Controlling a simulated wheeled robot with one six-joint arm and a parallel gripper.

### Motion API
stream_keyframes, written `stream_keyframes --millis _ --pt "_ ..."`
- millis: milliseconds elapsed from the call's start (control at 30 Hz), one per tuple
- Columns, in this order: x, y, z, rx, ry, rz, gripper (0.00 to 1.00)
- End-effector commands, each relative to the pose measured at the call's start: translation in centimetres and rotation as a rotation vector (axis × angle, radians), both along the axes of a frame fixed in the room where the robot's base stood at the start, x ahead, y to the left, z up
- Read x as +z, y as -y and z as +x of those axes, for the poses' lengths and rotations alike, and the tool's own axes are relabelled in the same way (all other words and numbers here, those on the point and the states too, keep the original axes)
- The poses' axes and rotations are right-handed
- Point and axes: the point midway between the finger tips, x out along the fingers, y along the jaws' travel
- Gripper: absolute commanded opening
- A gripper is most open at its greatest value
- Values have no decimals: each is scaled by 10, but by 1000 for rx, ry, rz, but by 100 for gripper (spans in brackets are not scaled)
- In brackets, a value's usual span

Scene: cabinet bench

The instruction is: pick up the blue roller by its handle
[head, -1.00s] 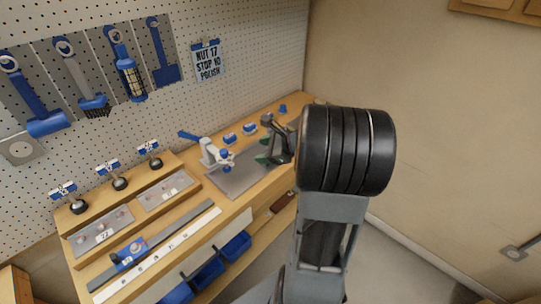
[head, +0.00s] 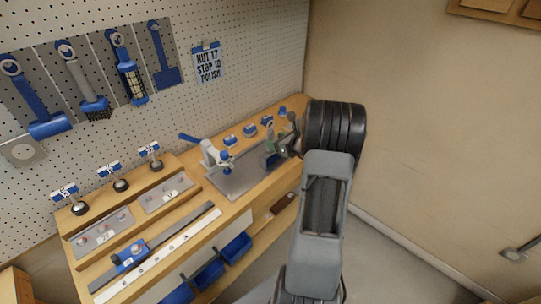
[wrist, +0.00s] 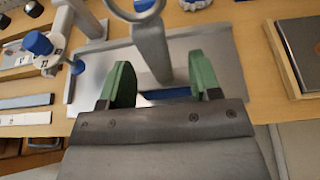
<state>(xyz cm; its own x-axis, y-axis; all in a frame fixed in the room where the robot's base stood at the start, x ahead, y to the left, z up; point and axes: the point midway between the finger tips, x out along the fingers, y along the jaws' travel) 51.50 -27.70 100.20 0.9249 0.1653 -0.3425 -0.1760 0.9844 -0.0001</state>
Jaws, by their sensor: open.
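My gripper (head: 281,145) is open over the grey plate (head: 228,186) at the far end of the bench. In the wrist view its two green fingers (wrist: 159,72) are on either side of a grey handle (wrist: 152,45) with a ring at its top. A blue part (wrist: 166,94) shows low between the fingers, partly hidden by my gripper; it seems to be the roller's head. In the head view a blue piece (head: 268,159) shows just below the fingers. I cannot tell whether either finger touches the handle.
A grey clamp with a blue lever (head: 212,154) stands on the plate's left side. Small blue blocks (head: 250,130) line the back. Blue-handled tools, including a roller-shaped one (head: 48,129), hang on the pegboard. A framed panel (wrist: 296,55) is at right in the wrist view.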

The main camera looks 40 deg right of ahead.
Motion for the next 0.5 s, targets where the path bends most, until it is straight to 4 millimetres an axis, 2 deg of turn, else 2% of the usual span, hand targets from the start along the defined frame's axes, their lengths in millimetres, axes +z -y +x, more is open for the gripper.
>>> stream_keyframes --millis 300,500 --pt "-10 -10 37 3 -1 1 57" --pt "-15 -11 47 2 -1 0 57"
